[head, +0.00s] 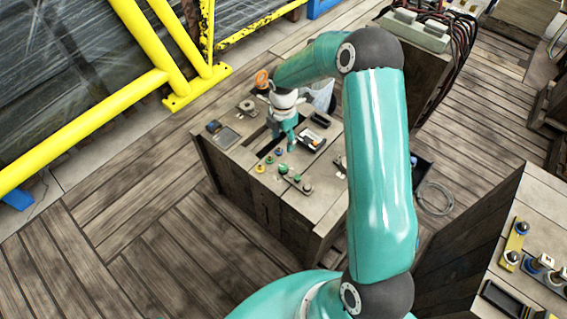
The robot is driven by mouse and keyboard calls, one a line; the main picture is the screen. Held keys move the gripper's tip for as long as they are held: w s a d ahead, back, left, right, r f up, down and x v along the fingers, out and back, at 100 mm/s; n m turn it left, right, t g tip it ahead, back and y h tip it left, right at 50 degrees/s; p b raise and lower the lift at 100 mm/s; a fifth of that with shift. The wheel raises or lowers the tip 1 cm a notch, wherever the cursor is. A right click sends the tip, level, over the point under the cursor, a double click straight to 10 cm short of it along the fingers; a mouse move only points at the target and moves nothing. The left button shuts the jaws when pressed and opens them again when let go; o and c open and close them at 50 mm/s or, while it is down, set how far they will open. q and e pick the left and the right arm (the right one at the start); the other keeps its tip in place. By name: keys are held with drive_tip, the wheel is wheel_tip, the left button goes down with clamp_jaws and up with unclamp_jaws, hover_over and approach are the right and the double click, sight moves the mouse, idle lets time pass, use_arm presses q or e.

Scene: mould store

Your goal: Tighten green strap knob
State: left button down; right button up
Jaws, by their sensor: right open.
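A green knob (283,169) shows among a group of small knobs on top of the wooden bench in the middle of the view. Whether it is the strap knob, and how tight it is, is too small to tell. My right gripper (291,147) hangs over the bench top, just behind the green knob and apart from it. It is open, with nothing seen between its fingers. My left gripper is not in view.
Yellow rails (150,85) stand at the left. A second bench (540,215) is at the right. The floor (150,240) at left is clear.

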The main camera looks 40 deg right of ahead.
sight(283, 166)
wheel_tip(283, 166, down, 14)
drive_tip(key=shift+f+p, duration=0.15)
drive_tip(key=shift+p, duration=0.8)
clamp_jaws()
